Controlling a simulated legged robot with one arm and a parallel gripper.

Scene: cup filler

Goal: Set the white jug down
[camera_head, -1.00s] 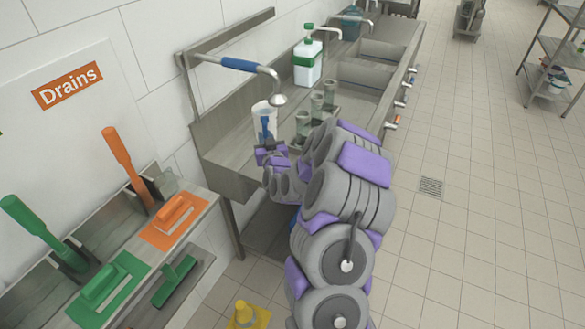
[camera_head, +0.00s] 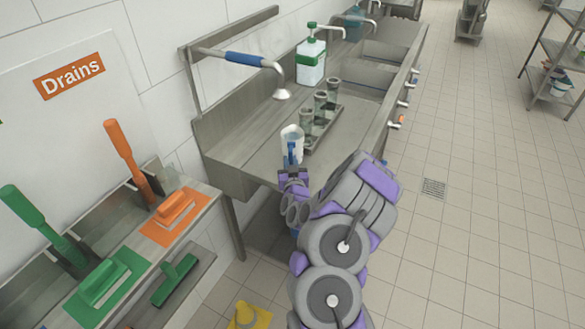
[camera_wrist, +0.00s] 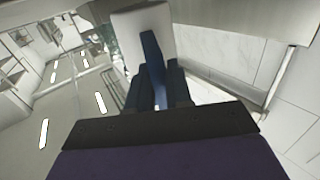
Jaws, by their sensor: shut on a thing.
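The white jug (camera_head: 291,135) with its blue handle is at the front part of the steel sink counter (camera_head: 240,152) in the head view, left of the cup tray. My gripper (camera_head: 293,168) is at its near side and shut on the blue handle. In the wrist view the jug's pale body (camera_wrist: 143,38) and dark blue handle (camera_wrist: 153,68) rise straight out from my gripper (camera_wrist: 158,98). The jug looks roughly upright. I cannot tell whether its base touches the counter.
A tray (camera_head: 325,130) with several grey-green cups stands just right of the jug. A spray tap (camera_head: 281,93) hangs behind it. A white and green soap bottle (camera_head: 311,62) stands further back. Bare counter lies left of the jug. Cleaning tools fill the left shelf.

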